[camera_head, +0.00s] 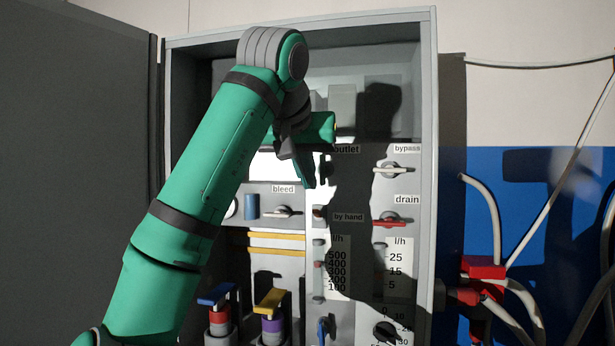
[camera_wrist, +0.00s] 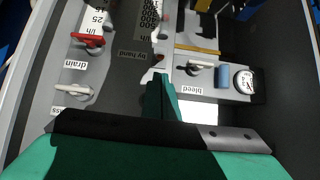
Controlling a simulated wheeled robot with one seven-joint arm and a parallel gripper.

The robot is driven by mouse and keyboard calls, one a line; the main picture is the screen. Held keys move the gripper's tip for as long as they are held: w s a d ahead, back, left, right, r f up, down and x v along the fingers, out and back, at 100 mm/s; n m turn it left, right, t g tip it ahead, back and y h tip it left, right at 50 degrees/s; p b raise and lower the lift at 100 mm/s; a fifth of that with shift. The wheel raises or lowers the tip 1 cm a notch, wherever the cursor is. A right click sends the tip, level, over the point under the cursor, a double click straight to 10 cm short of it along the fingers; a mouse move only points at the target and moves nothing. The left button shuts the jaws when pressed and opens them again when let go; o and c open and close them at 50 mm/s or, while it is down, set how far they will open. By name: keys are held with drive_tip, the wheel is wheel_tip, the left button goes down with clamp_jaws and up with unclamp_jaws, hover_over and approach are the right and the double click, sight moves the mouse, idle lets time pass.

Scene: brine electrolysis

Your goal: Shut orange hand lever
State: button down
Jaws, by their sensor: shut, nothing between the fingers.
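Beside the "by hand" label in the head view is a small brownish-orange part (camera_head: 319,212), in shadow; it looks like the orange hand lever, but its handle's angle cannot be told. In the wrist view an orange-brown patch (camera_wrist: 158,58) shows beside that label, just beyond my fingertips. My gripper (camera_head: 309,184) is inside the cabinet in front of the panel, above the "by hand" label and left of the "outlet" label. Its fingers (camera_wrist: 160,76) are shut and empty. Whether they touch the lever cannot be told. My gripper hides part of the outlet area.
A white bleed lever (camera_head: 283,212) is at left; a white bypass lever (camera_head: 393,169) and a red drain lever (camera_head: 389,222) are at right. Blue (camera_head: 216,294) and yellow (camera_head: 272,301) handles stand low. Cabinet side wall (camera_head: 428,180) and open door (camera_head: 80,170) flank my arm.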

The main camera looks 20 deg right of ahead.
sight(317, 213)
drive_tip(key=x, duration=0.7)
drive_tip(key=shift+w+a+f, duration=0.1)
drive_tip(key=shift+w+f, duration=0.05)
